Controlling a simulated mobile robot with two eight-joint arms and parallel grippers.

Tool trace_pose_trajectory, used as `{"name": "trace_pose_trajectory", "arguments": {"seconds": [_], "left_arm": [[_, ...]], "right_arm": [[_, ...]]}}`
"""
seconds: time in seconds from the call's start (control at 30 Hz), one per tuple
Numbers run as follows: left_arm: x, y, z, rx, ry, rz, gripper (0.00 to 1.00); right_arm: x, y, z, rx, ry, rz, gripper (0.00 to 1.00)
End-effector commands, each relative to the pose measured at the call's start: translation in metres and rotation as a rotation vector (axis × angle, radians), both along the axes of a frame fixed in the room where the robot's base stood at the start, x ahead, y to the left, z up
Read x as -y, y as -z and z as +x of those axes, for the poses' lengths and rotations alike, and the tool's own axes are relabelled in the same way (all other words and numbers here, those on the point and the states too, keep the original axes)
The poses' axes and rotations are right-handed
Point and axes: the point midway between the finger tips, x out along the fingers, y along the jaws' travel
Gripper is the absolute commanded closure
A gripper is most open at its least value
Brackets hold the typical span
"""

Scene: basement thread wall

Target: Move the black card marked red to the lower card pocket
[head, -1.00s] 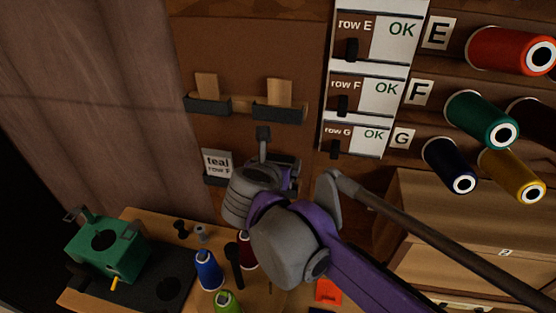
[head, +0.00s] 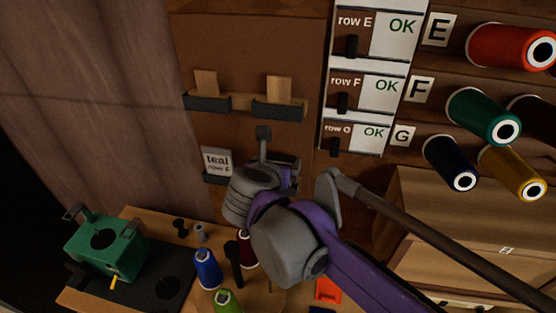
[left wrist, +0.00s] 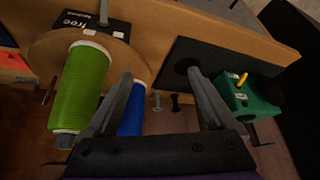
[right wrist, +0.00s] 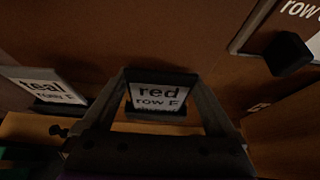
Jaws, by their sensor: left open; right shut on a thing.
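The card marked "red row F" (right wrist: 158,95) is between the fingers of my right gripper (right wrist: 160,84), which is shut on it. It stands upright and faces the right wrist camera. A dark pocket lip (right wrist: 155,115) shows just below it; I cannot tell whether the card's foot is inside. In the head view my right gripper (head: 277,153) is at the brown board, and its own wrist hides the card. A dark holder (head: 287,163) shows partly behind it. My left gripper (left wrist: 157,78) is open and empty above the table in the left wrist view.
The "teal row F" card (head: 217,161) stands in a pocket to the left. Two wooden tags (head: 279,91) sit in dark holders above. Blue (head: 208,270) and green (left wrist: 82,88) spools and a green machine (head: 106,250) stand on the table. Thread cones fill the right.

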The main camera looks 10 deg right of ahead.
Motion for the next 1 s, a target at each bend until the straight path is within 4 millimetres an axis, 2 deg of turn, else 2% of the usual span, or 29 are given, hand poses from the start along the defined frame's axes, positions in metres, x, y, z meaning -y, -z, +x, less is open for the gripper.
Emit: {"name": "trace_pose_trajectory", "arguments": {"seconds": [0.03, 0.07, 0.1, 0.33, 0.47, 0.8, 1.0], "left_arm": [[0.0, -0.001, 0.0, 0.0, 0.0, 0.0, 0.11], [0.0, -0.001, 0.0, 0.0, 0.0, 0.0, 0.11], [0.0, -0.001, 0.0, 0.0, 0.0, 0.0, 0.11], [0.0, -0.001, 0.0, 0.0, 0.0, 0.0, 0.11], [0.0, 0.0, 0.0, 0.0, 0.0, 0.0, 0.11], [0.0, 0.002, -0.001, -0.001, 0.0, 0.0, 0.11], [0.0, 0.002, -0.001, -0.001, 0.0, 0.0, 0.11]], "right_arm": [[0.0, -0.001, 0.0, 0.0, 0.0, 0.0, 0.67], [0.0, -0.001, 0.0, 0.0, 0.0, 0.0, 0.04], [0.0, -0.001, 0.0, 0.0, 0.0, 0.0, 0.0], [0.0, -0.001, 0.0, 0.0, 0.0, 0.0, 0.0], [-0.004, -0.005, -0.008, 0.0, -0.003, -0.001, 0.0], [-0.027, -0.036, -0.061, 0.0, -0.006, 0.0, 0.0], [-0.036, -0.048, -0.082, -0.001, -0.003, 0.001, 0.0]]}}
